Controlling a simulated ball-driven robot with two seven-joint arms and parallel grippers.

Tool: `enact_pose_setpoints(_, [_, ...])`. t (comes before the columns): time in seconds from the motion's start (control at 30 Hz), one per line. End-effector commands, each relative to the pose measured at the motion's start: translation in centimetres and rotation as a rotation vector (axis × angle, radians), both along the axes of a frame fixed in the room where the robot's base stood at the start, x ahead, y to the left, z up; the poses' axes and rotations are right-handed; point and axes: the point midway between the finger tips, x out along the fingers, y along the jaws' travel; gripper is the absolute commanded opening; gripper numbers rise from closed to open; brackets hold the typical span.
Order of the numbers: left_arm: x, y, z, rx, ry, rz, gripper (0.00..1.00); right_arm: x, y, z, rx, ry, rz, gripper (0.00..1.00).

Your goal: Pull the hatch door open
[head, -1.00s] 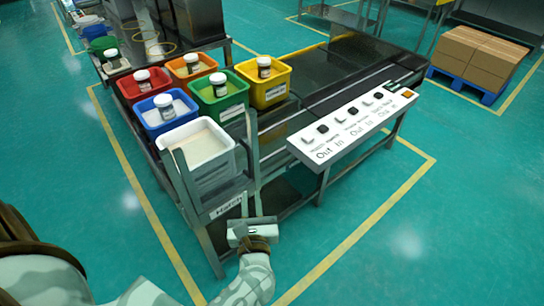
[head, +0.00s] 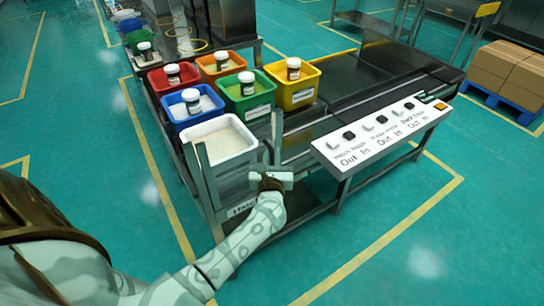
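The hatch door (head: 207,190) is a grey metal panel between upright posts at the near end of the dark bench, in front of the white bin. Its label, reading "Hatch", is partly covered by my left forearm. My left gripper (head: 276,172) is at the right side of the hatch, close to the right post (head: 277,135). I cannot tell whether it touches the post, and its fingers are too small and hidden to show whether they are open. The door stands upright and looks shut. My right gripper is not in view.
A white bin (head: 245,150) of pale powder sits behind the hatch, with blue, red, orange, green and yellow bins holding jars beyond it. A white button panel (head: 375,140) juts out to the right. Cardboard boxes (head: 510,75) stand far right. The green floor in front is clear.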

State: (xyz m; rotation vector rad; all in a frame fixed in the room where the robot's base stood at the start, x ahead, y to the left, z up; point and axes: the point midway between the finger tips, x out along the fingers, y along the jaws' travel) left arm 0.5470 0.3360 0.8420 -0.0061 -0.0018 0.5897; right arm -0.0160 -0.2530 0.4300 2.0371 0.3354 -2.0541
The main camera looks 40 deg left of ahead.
Motion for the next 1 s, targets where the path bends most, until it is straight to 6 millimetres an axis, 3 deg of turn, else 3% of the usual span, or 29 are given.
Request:
enact_pose_setpoints(0.1, [0.0,0.0,0.0,0.0,0.0,0.0,0.17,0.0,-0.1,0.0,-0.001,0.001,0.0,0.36])
enact_pose_setpoints(0.2, [0.0,0.0,0.0,0.001,0.001,0.0,0.0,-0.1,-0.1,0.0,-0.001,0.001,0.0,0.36])
enact_pose_setpoints(0.67, [-1.0,-1.1,0.0,0.003,0.003,-0.074,0.0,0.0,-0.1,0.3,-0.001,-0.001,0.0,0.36])
enact_pose_setpoints(1.0, [-4.7,-4.4,-0.1,0.004,0.005,-0.331,0.0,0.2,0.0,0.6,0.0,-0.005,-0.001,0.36])
